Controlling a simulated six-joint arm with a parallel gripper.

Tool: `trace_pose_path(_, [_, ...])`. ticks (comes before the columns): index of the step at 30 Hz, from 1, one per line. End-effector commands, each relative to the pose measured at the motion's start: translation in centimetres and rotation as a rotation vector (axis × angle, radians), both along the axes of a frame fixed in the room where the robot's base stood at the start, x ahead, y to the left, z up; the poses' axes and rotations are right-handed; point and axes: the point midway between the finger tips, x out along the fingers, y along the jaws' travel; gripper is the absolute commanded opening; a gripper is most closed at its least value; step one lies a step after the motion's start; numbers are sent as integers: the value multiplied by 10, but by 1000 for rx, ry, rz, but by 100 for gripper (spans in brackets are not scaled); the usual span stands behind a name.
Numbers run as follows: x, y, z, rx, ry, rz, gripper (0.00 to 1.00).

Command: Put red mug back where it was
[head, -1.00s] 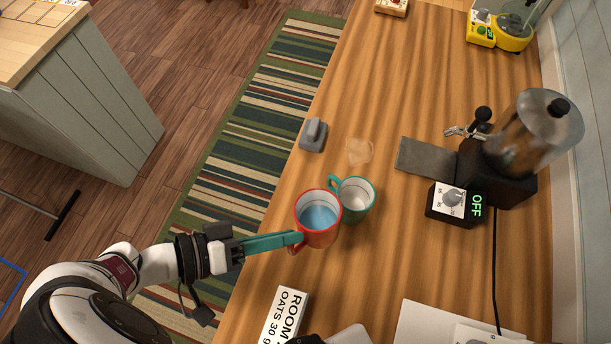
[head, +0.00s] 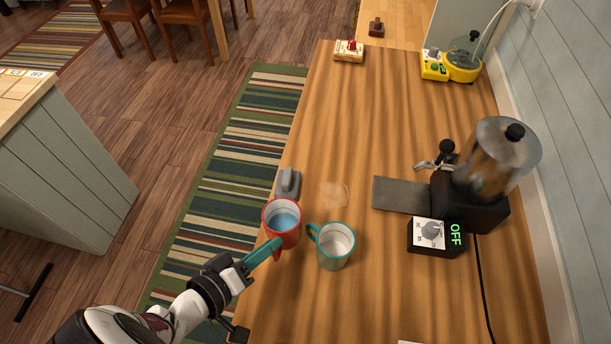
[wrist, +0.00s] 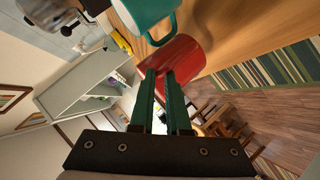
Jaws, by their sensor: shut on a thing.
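The red mug (head: 283,238) is upright near the left edge of the wooden counter, with bluish content inside. My gripper (head: 272,247) is shut on the red mug from its near side. In the wrist view the teal fingers (wrist: 161,80) meet the red mug (wrist: 182,55); its handle is not clear there. I cannot tell whether the mug touches the counter or hangs just above it. A teal mug (head: 334,252) stands just to its right, apart from it, handle towards the red mug. It also shows in the wrist view (wrist: 152,15).
A small grey object (head: 288,184) sits just behind the red mug. A faint pale patch (head: 334,195) lies on the counter (head: 350,120). A black machine (head: 475,205) with a glass jar and an OFF display stands right. The counter's middle back is clear.

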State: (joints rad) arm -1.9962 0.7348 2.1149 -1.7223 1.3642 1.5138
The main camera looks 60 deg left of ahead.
Motion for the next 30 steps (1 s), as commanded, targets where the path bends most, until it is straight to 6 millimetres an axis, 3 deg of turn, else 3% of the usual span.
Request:
trace_pose_path(3, [0,-1,-25,-4,-2,-1,0])
trace_pose_path(6, [0,0,-35,-1,-1,-1,0])
trace_pose_path(16, [0,0,-38,-1,0,-1,0])
trace_pose_path(17, [0,0,-39,-1,-1,-1,16])
trace_pose_path(21, [0,0,-38,-1,0,-1,41])
trace_pose_path(30, [0,0,-37,-1,0,-1,44])
